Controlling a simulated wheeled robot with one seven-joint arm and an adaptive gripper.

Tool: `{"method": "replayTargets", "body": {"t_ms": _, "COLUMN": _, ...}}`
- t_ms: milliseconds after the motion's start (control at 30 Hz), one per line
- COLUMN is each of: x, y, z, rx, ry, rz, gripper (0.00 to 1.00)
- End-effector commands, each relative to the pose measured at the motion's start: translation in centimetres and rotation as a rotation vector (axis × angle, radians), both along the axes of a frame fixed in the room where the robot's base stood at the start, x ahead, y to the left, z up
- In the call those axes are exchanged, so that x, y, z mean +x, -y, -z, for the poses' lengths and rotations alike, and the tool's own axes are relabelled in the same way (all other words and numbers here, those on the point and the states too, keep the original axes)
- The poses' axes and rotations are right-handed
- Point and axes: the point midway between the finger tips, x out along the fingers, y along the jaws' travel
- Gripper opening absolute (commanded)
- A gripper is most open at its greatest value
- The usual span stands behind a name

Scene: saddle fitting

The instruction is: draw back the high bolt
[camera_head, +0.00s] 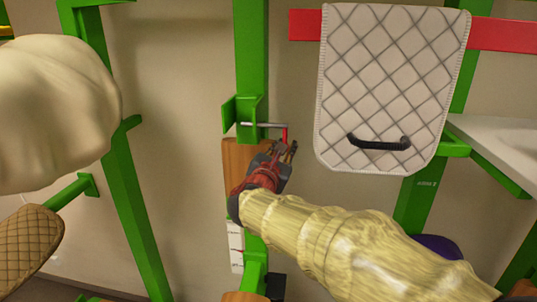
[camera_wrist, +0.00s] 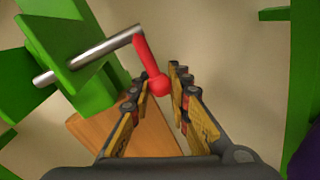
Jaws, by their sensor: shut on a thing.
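The high bolt is a silver rod (camera_head: 262,125) with a red handle (camera_head: 285,134) bent down at its right end. The rod passes through a green bracket (camera_head: 247,108) on a green post. In the wrist view the rod (camera_wrist: 92,55) runs up to the right through the green plates, and the red handle (camera_wrist: 147,58) ends in a round knob. My gripper (camera_head: 286,149) is at the lower end of the handle. In the wrist view the knob sits between the fingertips of my gripper (camera_wrist: 161,84), shut on it. The fingers partly hide the knob's sides.
A wooden piece (camera_head: 237,153) stands just below the bracket. A quilted white pad (camera_head: 390,80) with a black handle (camera_head: 379,143) hangs from a red bar (camera_head: 502,34) at the right. A pale padded shape (camera_head: 55,110) is at the left. Bare wall shows between the posts.

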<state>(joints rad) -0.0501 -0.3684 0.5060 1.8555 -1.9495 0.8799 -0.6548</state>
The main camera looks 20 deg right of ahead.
Motion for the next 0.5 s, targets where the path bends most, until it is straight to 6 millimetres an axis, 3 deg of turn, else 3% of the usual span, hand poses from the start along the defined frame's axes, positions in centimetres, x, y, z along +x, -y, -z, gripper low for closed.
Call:
{"method": "replayTargets", "body": {"t_ms": 33, "x": -0.8, "y": 1.2, "z": 0.3, "rx": -0.001, "ry": 0.007, "rz": 0.006, "gripper": 0.0}}
{"method": "replayTargets", "body": {"t_ms": 200, "x": -2.3, "y": 3.3, "z": 0.1, "rx": -0.002, "ry": 0.005, "rz": 0.005, "gripper": 0.0}}
{"method": "replayTargets", "body": {"t_ms": 500, "x": -2.7, "y": 3.8, "z": -0.1, "rx": -0.003, "ry": 0.001, "rz": 0.001, "gripper": 0.0}}
